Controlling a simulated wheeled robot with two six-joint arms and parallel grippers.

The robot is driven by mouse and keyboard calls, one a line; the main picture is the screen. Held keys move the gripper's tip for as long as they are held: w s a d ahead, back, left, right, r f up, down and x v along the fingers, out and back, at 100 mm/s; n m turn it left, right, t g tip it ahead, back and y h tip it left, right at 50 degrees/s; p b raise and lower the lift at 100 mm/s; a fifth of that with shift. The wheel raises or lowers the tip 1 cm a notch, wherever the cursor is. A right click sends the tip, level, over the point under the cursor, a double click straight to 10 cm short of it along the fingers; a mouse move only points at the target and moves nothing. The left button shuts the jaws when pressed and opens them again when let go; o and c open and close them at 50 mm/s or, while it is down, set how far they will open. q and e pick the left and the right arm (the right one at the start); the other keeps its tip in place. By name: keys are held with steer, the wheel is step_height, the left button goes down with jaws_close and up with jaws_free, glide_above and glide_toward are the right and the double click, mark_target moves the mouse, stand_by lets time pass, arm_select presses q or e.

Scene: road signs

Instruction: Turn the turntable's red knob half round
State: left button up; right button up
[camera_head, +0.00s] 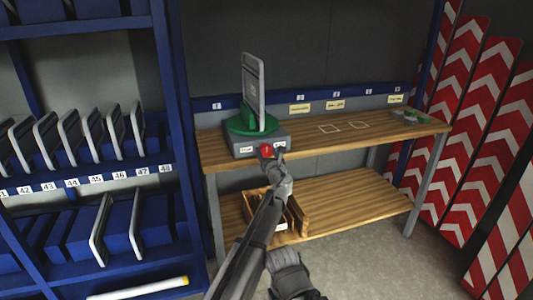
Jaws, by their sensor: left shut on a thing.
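The turntable has a green round plate (252,122) on a grey box base (243,146) at the left end of the wooden workbench. A grey sign panel (254,82) stands upright on the plate, seen nearly edge-on, in a green holder. The red knob (265,150) is on the front of the base. My left gripper (271,154) is at the knob and shut on it; its fingers hide part of the knob. Another part of my body shows at the bottom centre; my right gripper cannot be made out.
The workbench (390,133) has two white outlined squares and small green items (411,116) at its right end. A wooden crate (292,215) sits on the lower shelf. A blue rack (180,130) with numbered signs stands left; red-and-white chevron boards (475,100) lean right.

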arm_select(q)
steer(key=c, duration=0.5)
steer(key=shift+o, duration=0.2)
steer(key=shift+n, duration=0.4)
steer(key=n, duration=0.2)
steer(key=shift+f+n+b, duration=0.1)
steer(key=shift+n+b, duration=0.2)
steer(key=shift+b, duration=0.05)
steer(key=shift+n, duration=1.7)
steer(key=shift+n+b, duration=0.3)
steer(key=o, duration=1.4)
steer(key=shift+c, duration=0.2)
steer(key=shift+a, duration=0.1)
